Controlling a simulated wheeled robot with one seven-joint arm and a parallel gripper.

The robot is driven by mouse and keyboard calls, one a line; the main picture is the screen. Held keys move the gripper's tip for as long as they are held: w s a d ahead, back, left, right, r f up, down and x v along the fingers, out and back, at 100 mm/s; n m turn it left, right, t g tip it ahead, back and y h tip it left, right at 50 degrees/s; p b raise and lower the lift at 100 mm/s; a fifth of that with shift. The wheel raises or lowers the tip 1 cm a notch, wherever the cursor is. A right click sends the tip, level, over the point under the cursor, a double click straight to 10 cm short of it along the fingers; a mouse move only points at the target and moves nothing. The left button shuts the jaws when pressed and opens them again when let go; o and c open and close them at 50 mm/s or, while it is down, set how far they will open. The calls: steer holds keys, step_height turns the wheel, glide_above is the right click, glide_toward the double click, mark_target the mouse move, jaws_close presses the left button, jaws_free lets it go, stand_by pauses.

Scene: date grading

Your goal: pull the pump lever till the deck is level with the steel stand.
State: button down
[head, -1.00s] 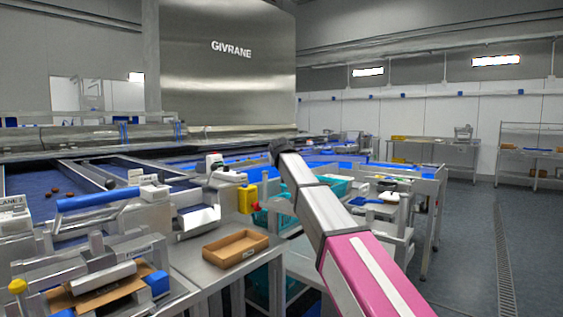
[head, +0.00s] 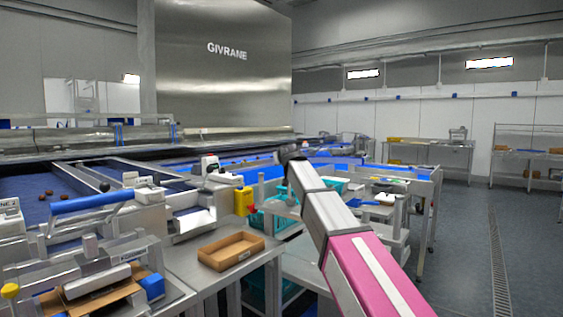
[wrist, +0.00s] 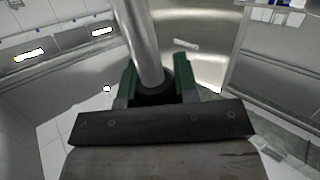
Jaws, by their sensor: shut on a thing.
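In the wrist view, my gripper (wrist: 157,86) has its two green fingers on either side of a round steel bar (wrist: 148,45), which looks like the pump lever. The gripper is shut on it around a black part at the bar's lower end in the picture. In the head view, my pink and white arm reaches up and away, and its bulk hides the gripper and the lever. I cannot make out the deck for certain, nor how its height compares with the steel stand.
A cardboard tray (head: 231,251) sits on a steel table (head: 205,283) left of my arm. A conveyor with a few dates (head: 104,187) runs at the left. A yellow box (head: 244,201) and teal crates (head: 272,222) stand close to my arm. The floor at the right (head: 465,235) is clear.

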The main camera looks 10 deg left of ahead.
steer(key=shift+s+d+r+m+t, duration=0.15)
steer(key=shift+s+d+m+t, duration=0.35)
steer(key=shift+d, duration=0.35)
steer(key=shift+s+d+r+m+t+y, duration=0.1)
steer(key=shift+s+d+m+t+y, duration=0.25)
steer(key=shift+d, duration=0.3)
steer(key=shift+s+d+m+t+y, duration=0.15)
steer(key=shift+s+d, duration=0.25)
steer(key=shift+d, duration=0.2)
